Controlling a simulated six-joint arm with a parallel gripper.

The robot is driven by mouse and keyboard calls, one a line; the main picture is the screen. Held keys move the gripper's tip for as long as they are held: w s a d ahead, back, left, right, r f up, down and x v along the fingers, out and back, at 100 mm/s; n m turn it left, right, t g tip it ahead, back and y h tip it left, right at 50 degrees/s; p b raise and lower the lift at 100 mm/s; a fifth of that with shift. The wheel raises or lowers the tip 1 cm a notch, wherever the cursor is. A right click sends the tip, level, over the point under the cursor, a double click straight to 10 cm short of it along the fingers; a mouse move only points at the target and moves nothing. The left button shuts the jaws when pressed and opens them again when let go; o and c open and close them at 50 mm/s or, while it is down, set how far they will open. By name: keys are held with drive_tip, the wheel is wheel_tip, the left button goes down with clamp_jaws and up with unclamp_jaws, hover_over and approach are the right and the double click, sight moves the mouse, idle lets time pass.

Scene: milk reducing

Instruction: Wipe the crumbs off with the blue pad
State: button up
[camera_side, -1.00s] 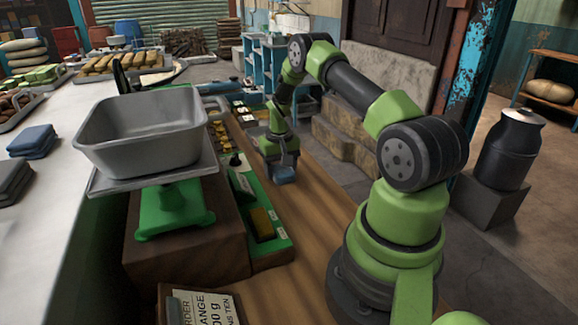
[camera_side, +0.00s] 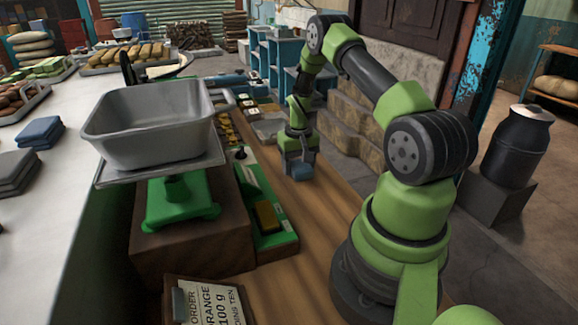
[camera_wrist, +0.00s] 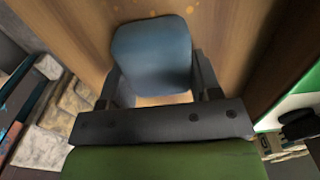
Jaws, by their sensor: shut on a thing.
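My gripper (camera_side: 299,163) is shut on the blue pad (camera_side: 302,173), low over the wooden bench. In the wrist view the blue pad (camera_wrist: 153,52) sits between the two dark fingers of my gripper (camera_wrist: 155,75). The pad looks level with the wood and close to it; I cannot tell for certain whether it touches. Faint small orange spots (camera_wrist: 152,14), perhaps crumbs, show on the wood just past the pad's far edge. In the side view no crumbs are clear on the bench.
A green scale (camera_side: 178,205) with a grey tub (camera_side: 150,125) stands left of my gripper. A green tray (camera_side: 275,238) with a yellow-brown block (camera_side: 266,215) lies along the bench. An order board (camera_side: 205,300) is at the front. The bare wooden bench (camera_side: 318,215) is clear toward the front.

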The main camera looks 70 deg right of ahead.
sight(284, 181)
drive_tip(key=shift+s+d, duration=0.9)
drive_tip(key=shift+s, duration=0.25)
drive_tip(key=shift+s+a, duration=0.6)
drive_tip(key=shift+a, duration=0.3)
drive_tip(key=shift+w+a, duration=2.4)
drive_tip(key=shift+w, duration=0.05)
drive_tip(key=shift+w+a+r, duration=0.1)
drive_tip(key=shift+w, duration=0.05)
wheel_tip(284, 181, up, 8)
